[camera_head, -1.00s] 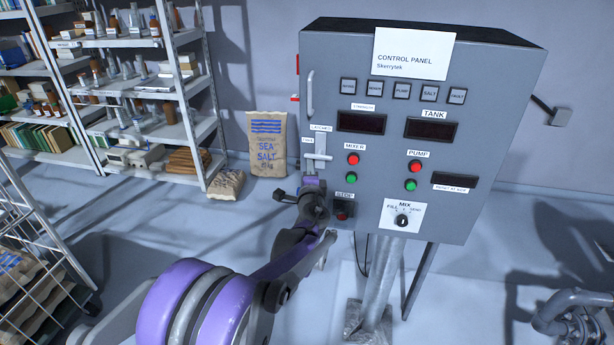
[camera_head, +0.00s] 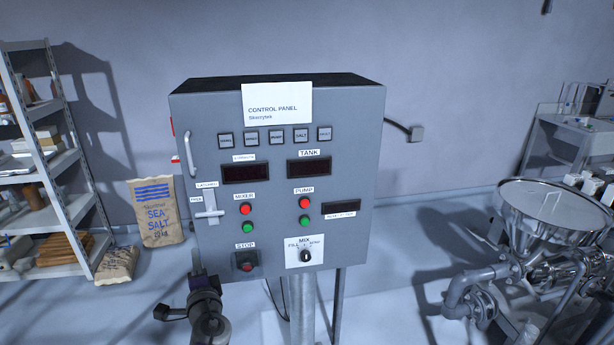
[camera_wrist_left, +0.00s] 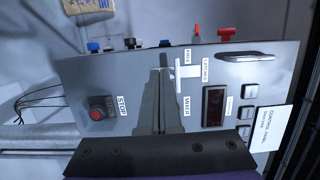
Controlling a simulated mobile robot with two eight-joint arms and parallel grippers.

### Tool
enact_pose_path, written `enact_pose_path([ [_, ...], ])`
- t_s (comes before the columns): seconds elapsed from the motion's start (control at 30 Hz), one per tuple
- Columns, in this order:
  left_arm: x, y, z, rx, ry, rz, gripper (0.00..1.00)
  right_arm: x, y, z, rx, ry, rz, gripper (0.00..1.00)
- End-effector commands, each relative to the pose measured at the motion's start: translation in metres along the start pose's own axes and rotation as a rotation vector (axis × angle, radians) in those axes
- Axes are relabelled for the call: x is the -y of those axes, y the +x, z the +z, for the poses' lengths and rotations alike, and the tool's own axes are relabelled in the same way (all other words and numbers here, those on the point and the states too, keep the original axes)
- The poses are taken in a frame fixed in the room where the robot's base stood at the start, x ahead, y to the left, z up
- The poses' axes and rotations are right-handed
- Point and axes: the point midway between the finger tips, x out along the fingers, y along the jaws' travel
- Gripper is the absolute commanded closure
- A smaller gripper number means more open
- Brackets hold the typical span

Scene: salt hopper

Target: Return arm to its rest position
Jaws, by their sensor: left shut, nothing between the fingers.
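The grey control panel (camera_head: 350,130) stands on a post, with dark displays, red and green buttons, a MIX knob (camera_head: 305,256) and a red STOP button (camera_head: 246,267). A T-shaped latch handle (camera_head: 209,208) is at its left edge. In the left wrist view, the shut fingers (camera_wrist_left: 163,72) point toward the panel face beside the latch. My right gripper is not in view.
Two sea salt sacks, one upright (camera_head: 158,212) and one lying (camera_head: 117,265), are on the floor left of the panel. A shelf rack (camera_head: 40,190) stands at far left. A metal hopper (camera_head: 550,212) with pipes stands at right. Open floor lies between panel and hopper.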

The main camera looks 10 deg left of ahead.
Motion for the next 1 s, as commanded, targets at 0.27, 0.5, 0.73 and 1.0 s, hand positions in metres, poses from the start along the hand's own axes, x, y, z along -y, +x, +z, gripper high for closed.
enact_pose_path([
  [0.27,-0.013,-0.04,0.015,0.09,-0.248,0.132,1.0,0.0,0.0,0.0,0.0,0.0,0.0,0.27],
  [0.5,-0.075,-0.127,0.022,0.238,-0.624,0.482,1.0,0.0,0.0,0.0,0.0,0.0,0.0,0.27],
  [0.73,-0.136,-0.235,-0.004,0.324,-0.89,0.903,1.0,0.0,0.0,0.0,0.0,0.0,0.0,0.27],
  [1.0,-0.158,-0.307,-0.032,0.34,-1.017,1.187,1.0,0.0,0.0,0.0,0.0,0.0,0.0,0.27],
])
